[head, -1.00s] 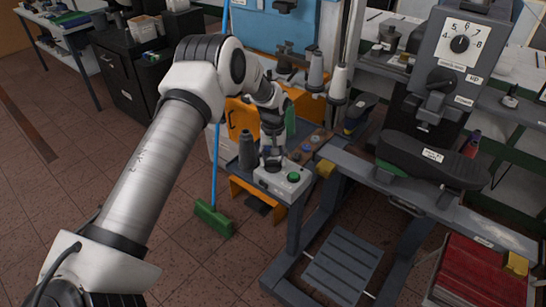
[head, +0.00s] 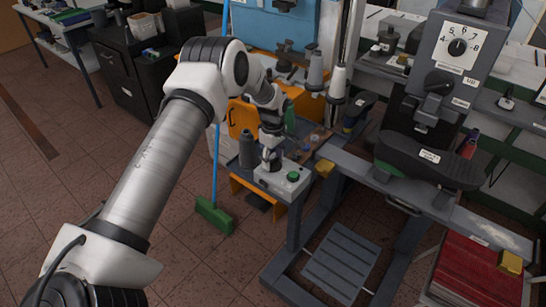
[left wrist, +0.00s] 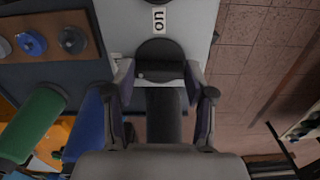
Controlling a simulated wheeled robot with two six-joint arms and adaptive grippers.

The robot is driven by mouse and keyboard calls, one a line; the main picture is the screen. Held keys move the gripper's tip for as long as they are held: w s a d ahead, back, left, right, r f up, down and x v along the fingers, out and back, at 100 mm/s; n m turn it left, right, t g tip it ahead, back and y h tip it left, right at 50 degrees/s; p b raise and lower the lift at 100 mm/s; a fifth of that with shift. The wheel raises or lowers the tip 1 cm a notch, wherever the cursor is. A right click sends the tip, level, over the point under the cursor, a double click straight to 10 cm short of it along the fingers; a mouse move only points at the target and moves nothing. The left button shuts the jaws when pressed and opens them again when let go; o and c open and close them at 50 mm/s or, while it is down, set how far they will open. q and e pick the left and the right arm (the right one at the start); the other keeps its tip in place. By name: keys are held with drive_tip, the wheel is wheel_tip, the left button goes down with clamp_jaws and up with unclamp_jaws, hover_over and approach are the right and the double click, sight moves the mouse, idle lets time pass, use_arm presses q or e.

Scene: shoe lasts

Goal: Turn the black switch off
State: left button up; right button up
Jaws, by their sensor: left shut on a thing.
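The black switch (left wrist: 160,58) is on the top of a light grey control box (head: 295,173), which also carries a green button (head: 293,177). A white label reading "on" (left wrist: 159,18) is just beyond the switch in the left wrist view. My left gripper (head: 268,162) reaches down onto the box from above. In the left wrist view its two fingers (left wrist: 160,88) are on either side of the switch's dark handle, shut on it. The lower part of the handle is partly hidden by the gripper. My right gripper is in neither view.
A dark grey bottle (head: 247,150) stands just left of the box. A green bottle (head: 290,121) is behind my gripper. A green broom (head: 214,216) stands on the floor at left. A press with a black shoe last (head: 428,160) stands at right.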

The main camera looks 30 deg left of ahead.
sight(273, 160)
use_arm(q)
drive_tip(key=shift+s+f+n, duration=0.15)
drive_tip(key=shift+f+n, duration=0.05)
drive_tip(key=shift+n, duration=0.3)
drive_tip(key=o, duration=1.2)
drive_tip(key=shift+c, duration=0.2)
drive_tip(key=shift+r, duration=0.15)
wheel_tip(273, 160, up, 12)
